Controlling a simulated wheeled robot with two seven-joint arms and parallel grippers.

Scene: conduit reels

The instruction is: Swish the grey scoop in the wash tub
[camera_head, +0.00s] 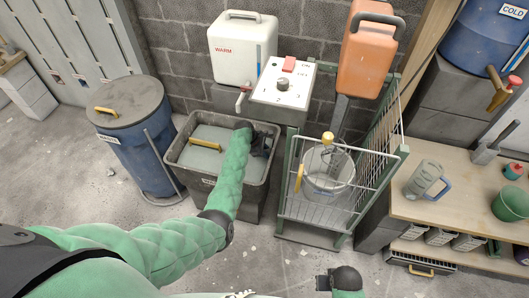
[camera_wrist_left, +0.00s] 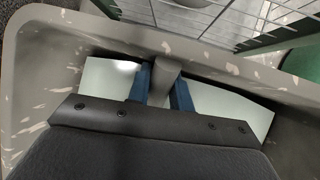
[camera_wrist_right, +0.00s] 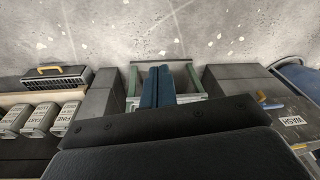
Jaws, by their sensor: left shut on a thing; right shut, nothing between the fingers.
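The wash tub (camera_head: 181,151) is a dark grey bin on the floor with a pale green surface inside; it also fills the left wrist view (camera_wrist_left: 45,85). My left gripper (camera_head: 262,143) reaches down into its right side. In the left wrist view its blue fingers (camera_wrist_left: 161,92) are shut on a grey handle, which I take for the grey scoop (camera_wrist_left: 165,82). The scoop's lower part is hidden by my gripper, so I cannot tell its depth in the pale water (camera_wrist_left: 218,108). My right gripper (camera_head: 322,283) is shut and empty over the floor; it also shows in its wrist view (camera_wrist_right: 165,86).
A lidded blue barrel (camera_head: 150,160) stands left of the tub. A wire cage (camera_head: 372,178) with a clear bucket (camera_head: 327,183) stands close right. A control box (camera_head: 283,88) and white WARM tank (camera_head: 240,50) are behind. A bench (camera_head: 445,215) is at right.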

